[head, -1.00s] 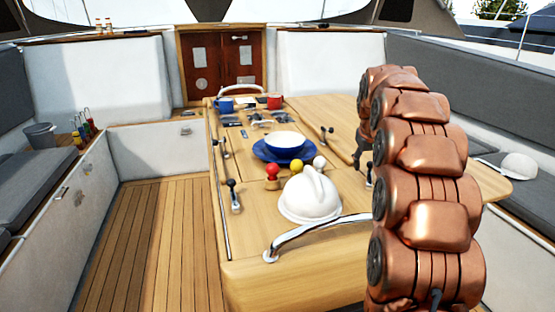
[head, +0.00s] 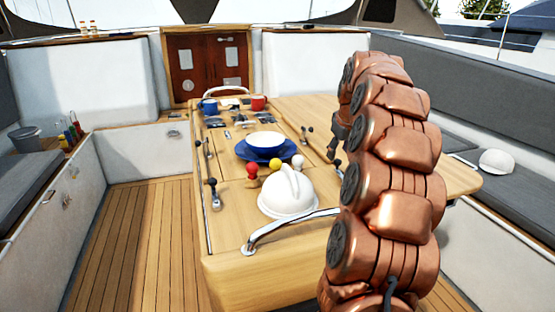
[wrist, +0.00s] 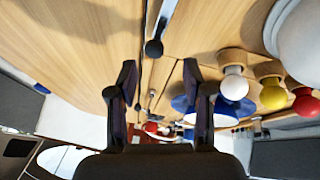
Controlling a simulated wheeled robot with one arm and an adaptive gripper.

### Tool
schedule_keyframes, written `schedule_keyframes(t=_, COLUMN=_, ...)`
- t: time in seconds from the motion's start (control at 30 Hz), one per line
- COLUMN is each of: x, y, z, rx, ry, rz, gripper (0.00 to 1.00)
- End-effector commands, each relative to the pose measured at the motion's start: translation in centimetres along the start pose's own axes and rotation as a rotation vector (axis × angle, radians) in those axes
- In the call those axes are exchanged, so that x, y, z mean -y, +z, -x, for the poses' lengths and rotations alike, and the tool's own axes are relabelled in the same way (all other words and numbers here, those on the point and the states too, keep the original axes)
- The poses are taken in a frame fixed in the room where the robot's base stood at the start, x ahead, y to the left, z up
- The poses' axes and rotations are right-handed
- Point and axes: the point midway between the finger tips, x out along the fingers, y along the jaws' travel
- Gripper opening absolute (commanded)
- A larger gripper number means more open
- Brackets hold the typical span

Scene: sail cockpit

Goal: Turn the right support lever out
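A support lever with a dark round knob (wrist: 154,48) lies on the right part of the wooden table. In the wrist view it is at top centre, above and between my fingertips and apart from them. In the head view a lever knob (head: 338,163) shows beside my arm, the rest partly hidden. Another lever (head: 308,130) stands farther along the table's right half, and a small one also shows deeper in the wrist view (wrist: 151,97). My gripper (wrist: 165,92) is open and empty over the table; my copper arm hides much of it in the head view.
A white dome (head: 289,195), red, yellow and white balls (head: 275,166), a blue plate with a bowl (head: 264,143) and mugs (head: 258,103) crowd the table. A metal handrail (head: 292,228) crosses its near end. Benches flank both sides; the left floor (head: 140,235) is clear.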

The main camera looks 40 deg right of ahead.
Motion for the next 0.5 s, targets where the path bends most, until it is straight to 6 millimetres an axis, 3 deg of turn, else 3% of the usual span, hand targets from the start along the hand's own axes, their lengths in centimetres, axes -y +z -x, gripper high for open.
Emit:
schedule_keyframes(t=0.33, x=0.1, y=-0.1, z=3.8, rx=-0.002, ry=0.000, rz=0.001, gripper=0.50)
schedule_keyframes(t=0.5, x=2.0, y=-0.5, z=4.3, rx=0.007, ry=-0.022, rz=0.012, gripper=0.50)
